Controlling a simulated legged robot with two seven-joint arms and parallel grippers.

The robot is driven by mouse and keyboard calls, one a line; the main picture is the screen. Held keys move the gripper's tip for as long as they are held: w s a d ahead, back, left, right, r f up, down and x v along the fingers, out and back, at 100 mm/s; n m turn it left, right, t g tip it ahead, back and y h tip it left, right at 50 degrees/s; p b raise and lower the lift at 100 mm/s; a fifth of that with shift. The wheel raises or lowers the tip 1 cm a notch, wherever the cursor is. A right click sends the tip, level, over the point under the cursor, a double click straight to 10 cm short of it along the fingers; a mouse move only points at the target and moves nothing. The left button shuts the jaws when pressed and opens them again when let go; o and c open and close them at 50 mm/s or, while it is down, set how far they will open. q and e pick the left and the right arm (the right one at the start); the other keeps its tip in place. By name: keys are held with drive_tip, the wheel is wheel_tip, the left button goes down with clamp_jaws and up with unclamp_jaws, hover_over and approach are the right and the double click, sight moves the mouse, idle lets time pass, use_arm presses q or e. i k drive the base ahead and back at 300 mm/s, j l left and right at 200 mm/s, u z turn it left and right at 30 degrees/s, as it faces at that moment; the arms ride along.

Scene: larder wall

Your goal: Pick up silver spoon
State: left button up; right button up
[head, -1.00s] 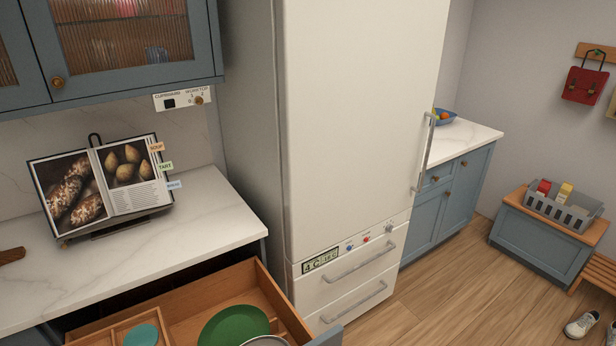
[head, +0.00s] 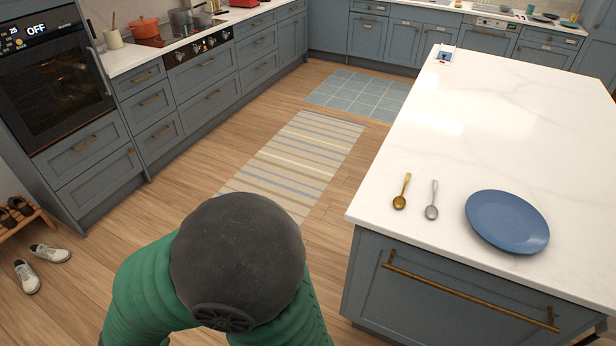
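The silver spoon (head: 432,201) lies on the white marble island top (head: 468,128), near its front left corner. Its bowl points toward the front edge and its handle points away. A gold spoon (head: 402,193) lies just to its left, apart from it. A blue plate (head: 507,221) lies to its right. Neither of my grippers shows in the head view. Nothing touches the silver spoon.
A dark grey and green rounded body (head: 237,262) fills the lower middle. A drawer with a long brass handle (head: 465,290) is in the island's front. Striped rug (head: 298,160) and wooden floor lie left of the island. Shoes (head: 48,253) sit at far left.

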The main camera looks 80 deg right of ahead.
sight(431, 212)
drive_tip(key=z, duration=3.7)
